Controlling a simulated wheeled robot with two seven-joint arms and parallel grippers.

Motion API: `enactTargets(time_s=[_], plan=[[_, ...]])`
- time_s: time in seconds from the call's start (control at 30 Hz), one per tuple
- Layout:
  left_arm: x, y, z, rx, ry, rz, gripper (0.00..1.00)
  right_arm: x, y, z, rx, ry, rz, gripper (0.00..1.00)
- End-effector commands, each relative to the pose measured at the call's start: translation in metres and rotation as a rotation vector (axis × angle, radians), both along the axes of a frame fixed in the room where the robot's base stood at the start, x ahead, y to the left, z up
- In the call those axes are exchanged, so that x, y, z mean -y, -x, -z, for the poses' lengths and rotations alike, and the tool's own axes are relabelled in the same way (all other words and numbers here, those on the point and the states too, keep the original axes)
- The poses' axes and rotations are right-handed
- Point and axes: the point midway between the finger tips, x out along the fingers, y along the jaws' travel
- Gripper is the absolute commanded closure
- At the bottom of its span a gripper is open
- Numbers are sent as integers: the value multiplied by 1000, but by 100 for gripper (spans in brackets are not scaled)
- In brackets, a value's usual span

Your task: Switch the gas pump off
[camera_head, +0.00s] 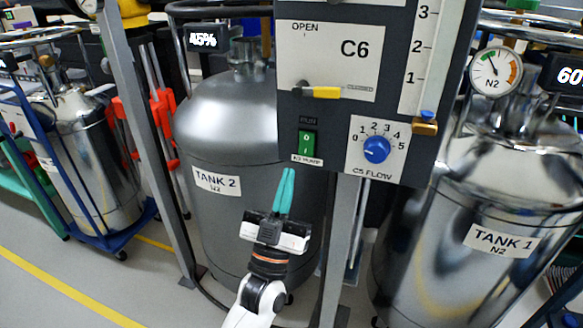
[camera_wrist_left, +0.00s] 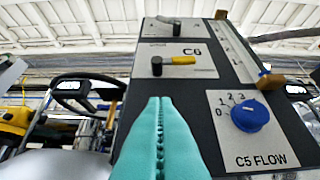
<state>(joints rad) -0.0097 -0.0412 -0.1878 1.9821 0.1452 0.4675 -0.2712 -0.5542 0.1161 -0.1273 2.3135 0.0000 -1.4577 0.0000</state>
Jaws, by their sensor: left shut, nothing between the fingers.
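The gas pump switch (camera_head: 306,144) is a green rocker marked 0 and I, under a small screen reading RUN and above a label that appears to read K3 PUMP. It sits low on the grey control panel (camera_head: 410,165). My left gripper (camera_head: 287,172) has teal fingers, shut and empty, with the tips just below and left of the switch in the head view; I cannot tell whether they touch the panel. In the left wrist view, the closed fingers (camera_wrist_left: 158,100) cover the area where the switch would be, so it is hidden there. My right gripper is not in view.
The blue C5 FLOW knob (camera_head: 376,150) is right of the switch. The yellow C6 lever (camera_head: 322,92) is above it. A brass slider (camera_head: 425,126) is at right. TANK 2 (camera_head: 225,120) and TANK 1 (camera_head: 480,200) stand behind, beside metal posts (camera_head: 343,245).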

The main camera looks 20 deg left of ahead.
Motion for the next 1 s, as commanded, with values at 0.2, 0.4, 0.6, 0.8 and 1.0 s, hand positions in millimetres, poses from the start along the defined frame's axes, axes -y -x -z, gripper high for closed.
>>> enactTargets(time_s=[0.2, 0.4, 0.6, 0.8, 1.0], plan=[[-1, 30, 24, -4, -2, 1, 100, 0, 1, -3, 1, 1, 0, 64], [-1, 46, 35, 0, -1, 1, 100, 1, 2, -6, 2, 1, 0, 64], [-1, 48, 36, 1, -1, 1, 100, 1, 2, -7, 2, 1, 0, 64], [-1, 48, 36, 1, -1, 1, 100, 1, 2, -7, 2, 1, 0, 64], [-1, 46, 38, -14, -4, 3, 100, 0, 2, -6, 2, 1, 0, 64]])
